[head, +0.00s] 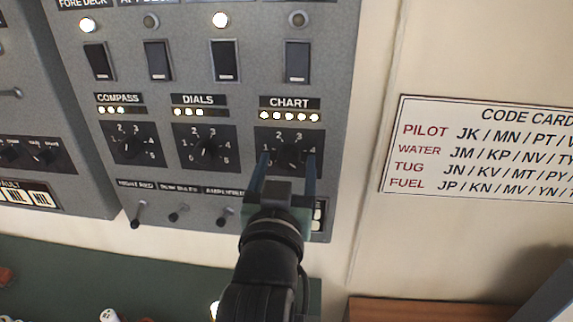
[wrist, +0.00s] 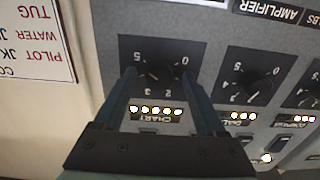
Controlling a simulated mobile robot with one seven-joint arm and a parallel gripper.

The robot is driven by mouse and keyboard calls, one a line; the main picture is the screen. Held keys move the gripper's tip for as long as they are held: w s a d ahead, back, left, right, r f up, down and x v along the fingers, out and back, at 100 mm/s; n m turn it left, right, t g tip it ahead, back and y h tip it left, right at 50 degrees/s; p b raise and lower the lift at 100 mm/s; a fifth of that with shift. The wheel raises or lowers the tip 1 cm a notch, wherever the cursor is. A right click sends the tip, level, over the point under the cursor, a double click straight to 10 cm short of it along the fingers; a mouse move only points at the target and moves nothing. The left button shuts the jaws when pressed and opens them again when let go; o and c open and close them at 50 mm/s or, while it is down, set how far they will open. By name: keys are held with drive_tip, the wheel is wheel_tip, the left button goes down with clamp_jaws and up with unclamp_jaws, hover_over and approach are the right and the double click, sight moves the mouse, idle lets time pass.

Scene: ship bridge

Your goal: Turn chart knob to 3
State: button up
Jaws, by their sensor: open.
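The chart knob (head: 289,156) is a small black rotary knob on a dark square plate at the right of the grey panel, under the CHART label. Several lamps in the row above it are lit. It also shows upside down in the wrist view (wrist: 160,72), with numbers around it. Its pointer seems to face the 4 to 5 side, but the exact mark is hard to read. My gripper (head: 288,161) is open, with one finger on each side of the knob. In the wrist view the fingers (wrist: 159,77) straddle the knob with gaps; contact is not visible.
The dials knob (head: 209,147) and compass knob (head: 132,144) are to the left. Rocker switches (head: 297,62) are above, and small toggle levers (head: 180,212) below. A code card (head: 480,150) is on the wall at right.

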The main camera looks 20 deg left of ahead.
clamp_jaws()
drive_tip(key=shift+n, duration=0.3)
drive_tip(key=n, duration=0.4)
drive_tip(key=shift+d, duration=0.1)
drive_tip(key=n, duration=1)
drive_tip(key=shift+b, duration=0.3)
drive_tip(key=n+b, duration=0.1)
drive_tip(key=n, duration=0.4)
drive_tip(key=shift+r, duration=0.1)
idle(0.4)
